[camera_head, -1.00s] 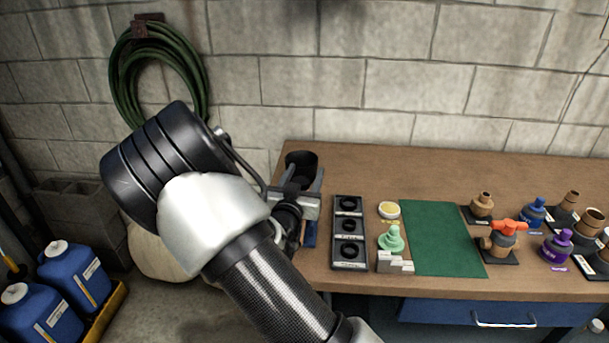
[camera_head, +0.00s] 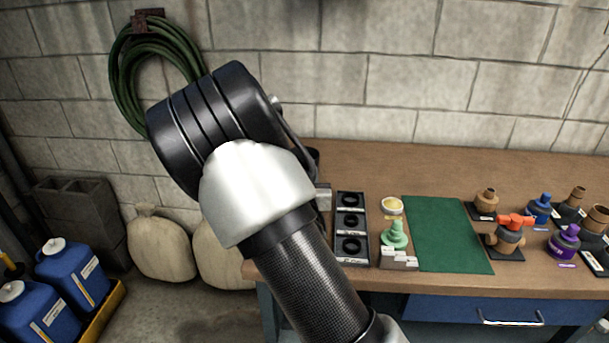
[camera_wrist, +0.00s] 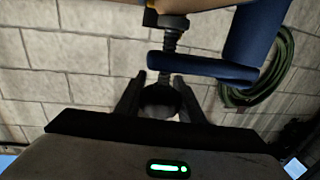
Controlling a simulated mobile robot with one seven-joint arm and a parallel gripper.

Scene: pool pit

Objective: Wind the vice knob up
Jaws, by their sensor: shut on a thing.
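In the wrist view, my gripper (camera_wrist: 160,104) has its two dark fingers on either side of a round black knob (camera_wrist: 160,94) and is shut on it. A threaded screw (camera_wrist: 170,42) runs from the knob up to the underside of the bench, past the blue vice frame (camera_wrist: 205,67). The frame bends up at the right. In the head view, my arm covers the gripper, the knob and most of the vice at the bench's left end.
On the wooden bench (camera_head: 360,160) are a black three-ring tray (camera_head: 351,228), a green mat (camera_head: 445,235), a pale green fitting (camera_head: 395,234) and several valves and bottles at right. Sacks (camera_head: 160,245) and blue jugs (camera_head: 73,273) stand on the floor at left. A hose (camera_head: 125,80) hangs on the wall.

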